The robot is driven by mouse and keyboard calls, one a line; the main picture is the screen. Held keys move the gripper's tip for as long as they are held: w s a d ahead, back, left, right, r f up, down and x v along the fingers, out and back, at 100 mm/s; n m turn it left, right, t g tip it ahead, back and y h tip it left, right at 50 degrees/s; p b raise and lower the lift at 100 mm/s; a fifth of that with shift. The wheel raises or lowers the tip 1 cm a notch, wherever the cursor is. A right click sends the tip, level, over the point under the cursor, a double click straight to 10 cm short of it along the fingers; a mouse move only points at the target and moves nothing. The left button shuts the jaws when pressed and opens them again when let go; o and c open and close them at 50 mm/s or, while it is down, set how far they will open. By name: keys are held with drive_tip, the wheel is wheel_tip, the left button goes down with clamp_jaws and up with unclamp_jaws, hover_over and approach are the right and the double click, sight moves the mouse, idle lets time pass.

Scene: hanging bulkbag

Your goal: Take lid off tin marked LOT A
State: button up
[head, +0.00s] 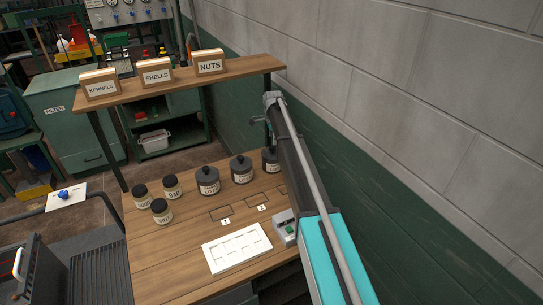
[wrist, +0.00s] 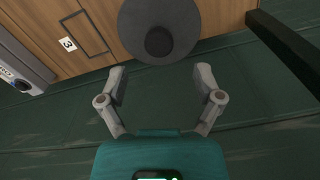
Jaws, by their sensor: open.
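Three dark grey lidded tins stand in a row on the wooden bench: a left tin (head: 208,181), a middle tin (head: 242,170) and a right tin (head: 269,160) partly covered by my arm. Their pale labels are too small to read, so I cannot tell which is LOT A. In the wrist view, a round dark lid (wrist: 180,18) with a black knob (wrist: 159,42) lies just ahead of my gripper (wrist: 162,78). My fingers are open and apart from it, one on each side below the lid. No label shows there. My fingers are not clear in the head view.
Three small jars (head: 161,211) stand left of the tins. Outlined slots, a white tray (head: 237,247) and a grey box (head: 284,228) are in front. A shelf (head: 185,82) with labelled boxes overhangs the back. The wall (head: 440,130) is close on the right.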

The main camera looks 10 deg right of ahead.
sight(273, 147)
drive_tip(key=shift+f, duration=0.1)
drive_tip(key=shift+s+a+f+b, duration=0.1)
drive_tip(key=shift+a+f+b, duration=0.05)
drive_tip(key=shift+f+b, duration=2.45)
drive_tip(key=shift+r, duration=0.1)
drive_tip(key=shift+c, duration=0.2)
drive_tip(key=c, duration=1.1)
